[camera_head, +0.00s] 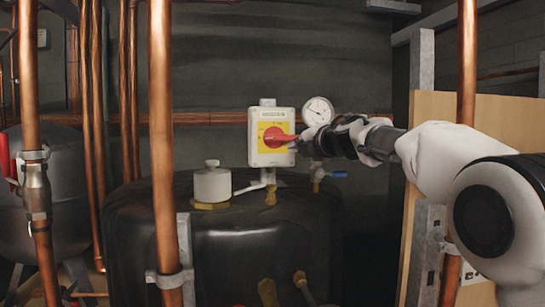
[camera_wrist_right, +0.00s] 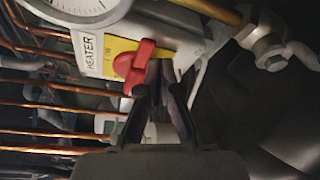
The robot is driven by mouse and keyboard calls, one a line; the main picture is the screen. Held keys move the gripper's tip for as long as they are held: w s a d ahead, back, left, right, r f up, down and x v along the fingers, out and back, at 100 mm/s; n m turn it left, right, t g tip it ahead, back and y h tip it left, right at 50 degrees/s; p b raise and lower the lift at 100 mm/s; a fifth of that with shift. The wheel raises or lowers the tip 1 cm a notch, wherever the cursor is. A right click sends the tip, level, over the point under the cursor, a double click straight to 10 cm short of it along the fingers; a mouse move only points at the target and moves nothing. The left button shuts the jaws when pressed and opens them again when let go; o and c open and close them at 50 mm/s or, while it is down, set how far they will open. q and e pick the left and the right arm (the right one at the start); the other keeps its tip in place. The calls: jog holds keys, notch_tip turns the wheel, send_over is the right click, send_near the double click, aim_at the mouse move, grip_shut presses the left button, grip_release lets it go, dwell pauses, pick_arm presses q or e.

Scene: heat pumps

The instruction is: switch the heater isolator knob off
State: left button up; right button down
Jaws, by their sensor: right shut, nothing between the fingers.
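The heater isolator is a white box with a yellow plate (camera_head: 265,146) and a red knob (camera_head: 277,137), in the middle of the head view above the black tank. In the wrist view the red knob (camera_wrist_right: 134,66) sits beside the HEATER label (camera_wrist_right: 91,53). My right gripper (camera_head: 302,140) comes in from the right with its fingertips at the knob's right end. In the wrist view the shut fingers (camera_wrist_right: 158,78) are right beside the knob; I cannot tell whether they touch it. Nothing is held. My left gripper is not in view.
A pressure gauge (camera_head: 318,111) stands just right of the isolator, close to my right gripper. A black tank (camera_head: 140,235) is below. Copper pipes (camera_head: 161,100) stand upright at left and right. A blue-handled valve (camera_head: 337,174) is below the gripper.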

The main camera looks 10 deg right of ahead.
jog(key=shift+d+r, duration=0.1)
jog(key=shift+r, duration=0.6)
jog(key=f+b, duration=0.1)
jog(key=f, duration=0.2)
jog(key=f+b, duration=0.2)
jog(key=f, duration=0.1)
jog(key=shift+w+a+b, duration=0.1)
jog(key=shift+a+b, duration=0.1)
jog(key=shift+b, duration=0.1)
jog(key=s+r+b, duration=0.2)
jog(key=s+r, duration=0.2)
jog(key=s, duration=0.5)
jog(key=shift+s+d, duration=0.2)
jog(key=shift+d, duration=0.05)
jog(key=shift+s+r, duration=0.1)
